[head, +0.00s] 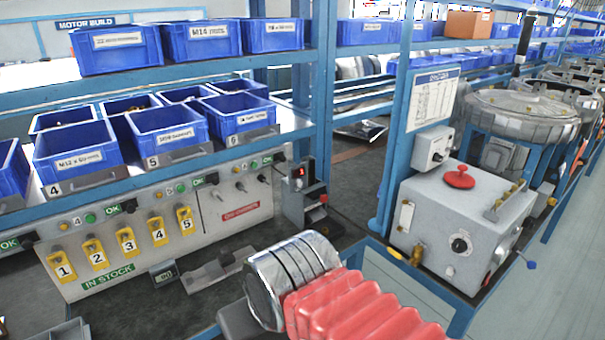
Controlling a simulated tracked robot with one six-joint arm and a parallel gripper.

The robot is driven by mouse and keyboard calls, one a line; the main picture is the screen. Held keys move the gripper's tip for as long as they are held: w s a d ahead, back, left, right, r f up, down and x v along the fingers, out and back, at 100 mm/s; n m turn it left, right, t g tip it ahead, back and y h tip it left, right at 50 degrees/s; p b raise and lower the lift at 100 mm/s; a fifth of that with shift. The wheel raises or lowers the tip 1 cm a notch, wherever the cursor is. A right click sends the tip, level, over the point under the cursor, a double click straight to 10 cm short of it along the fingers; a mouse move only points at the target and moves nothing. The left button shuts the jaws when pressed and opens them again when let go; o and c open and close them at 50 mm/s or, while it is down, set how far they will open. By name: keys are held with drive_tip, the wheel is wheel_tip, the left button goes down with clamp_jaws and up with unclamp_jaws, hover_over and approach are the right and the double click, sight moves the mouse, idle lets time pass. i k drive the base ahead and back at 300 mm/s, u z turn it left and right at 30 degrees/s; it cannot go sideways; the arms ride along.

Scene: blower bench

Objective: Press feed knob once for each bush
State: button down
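A red mushroom-shaped knob (459,177) sits on top of a grey box (432,216) at the right, beyond the bench. A round black knob (460,243) is on the box's front. No label tells which is the feed knob. I cannot make out any bush. A silver ringed cylinder (290,272) with a red ribbed sleeve (350,308) rises from the bottom middle, apart from both knobs. It seems to be part of my arm. I see no gripper fingers.
Blue bins (78,152) fill the shelves at the left. Numbered yellow tags (95,253) hang on the panel below. A grey block (212,268) lies on the dark bench. Clear floor shows at the far right.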

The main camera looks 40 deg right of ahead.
sight(320, 194)
drive_tip(key=k, duration=1.35)
drive_tip(key=z, duration=0.4)
drive_tip(key=i, duration=1.8)
drive_tip(key=u, duration=0.45)
